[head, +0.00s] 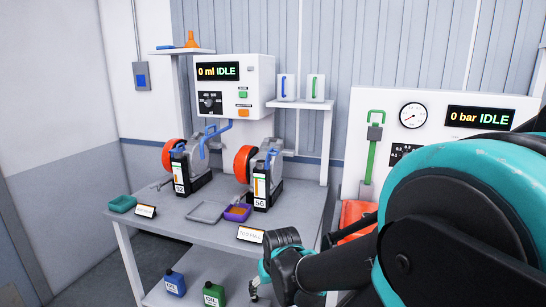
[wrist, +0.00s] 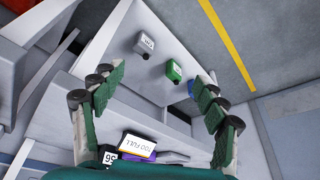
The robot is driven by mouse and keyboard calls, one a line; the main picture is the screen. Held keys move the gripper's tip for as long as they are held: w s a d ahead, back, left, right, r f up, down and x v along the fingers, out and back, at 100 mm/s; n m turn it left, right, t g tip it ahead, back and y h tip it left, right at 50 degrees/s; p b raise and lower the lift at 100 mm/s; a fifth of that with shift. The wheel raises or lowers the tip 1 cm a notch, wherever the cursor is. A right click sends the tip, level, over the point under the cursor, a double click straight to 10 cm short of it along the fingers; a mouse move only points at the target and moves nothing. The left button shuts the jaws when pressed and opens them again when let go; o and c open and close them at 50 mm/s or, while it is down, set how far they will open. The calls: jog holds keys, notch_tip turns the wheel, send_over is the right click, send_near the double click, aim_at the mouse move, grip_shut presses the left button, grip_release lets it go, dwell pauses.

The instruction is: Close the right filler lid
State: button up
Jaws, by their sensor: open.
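The right filler (head: 260,190), a dark and white unit labelled 56, stands on the grey table. Its round orange-red lid (head: 243,163) looks upright and swung out to the left, though the hinge is too small to make out. In the wrist view its 56 label (wrist: 110,158) shows upside down at the bottom edge. My gripper (head: 258,284) is in front of the table, lower than the filler and apart from it. The wrist view shows my gripper (wrist: 153,80) with its green-padded fingers wide apart and nothing between them.
A similar left filler (head: 180,178) also has an orange-red disc. A TOO FULL sign (head: 251,235), a purple tray (head: 237,213) and a grey tray (head: 203,212) lie in front. Blue (head: 175,284) and green (head: 213,295) bottles stand on the lower shelf. A control box (head: 233,80) hangs behind.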

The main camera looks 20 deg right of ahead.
jog(key=shift+w+a+r, duration=0.1)
jog(key=shift+w+r, duration=0.05)
jog(key=shift+w, duration=0.2)
jog(key=shift+c, duration=1.2)
jog(key=w+r+m+y, duration=0.1)
jog(key=w, duration=0.1)
jog(key=w+r+m+y, duration=0.1)
jog(key=w, duration=0.2)
jog(key=w+r+m+y, duration=0.1)
jog(key=w+r, duration=0.1)
jog(key=shift+w+a, duration=0.35)
jog(key=shift+w, duration=0.05)
jog(key=c, duration=0.6)
jog(key=w+d+r+m+t+y, duration=0.6)
jog(key=w+d+r, duration=0.7)
jog(key=w, duration=0.3)
jog(key=w+d+r+m+t, duration=0.1)
jog(key=d+r+m+t, duration=0.2)
jog(key=d, duration=0.4)
jog(key=w+d+r+t, duration=0.25)
jog(key=d+r, duration=0.25)
jog(key=d, duration=0.3)
jog(key=a+x, duration=0.1)
jog(key=x, duration=1.5)
jog(key=shift+a+r, duration=0.15)
jog(key=shift+r, duration=0.05)
jog(key=shift+c, duration=0.5)
grip_shut()
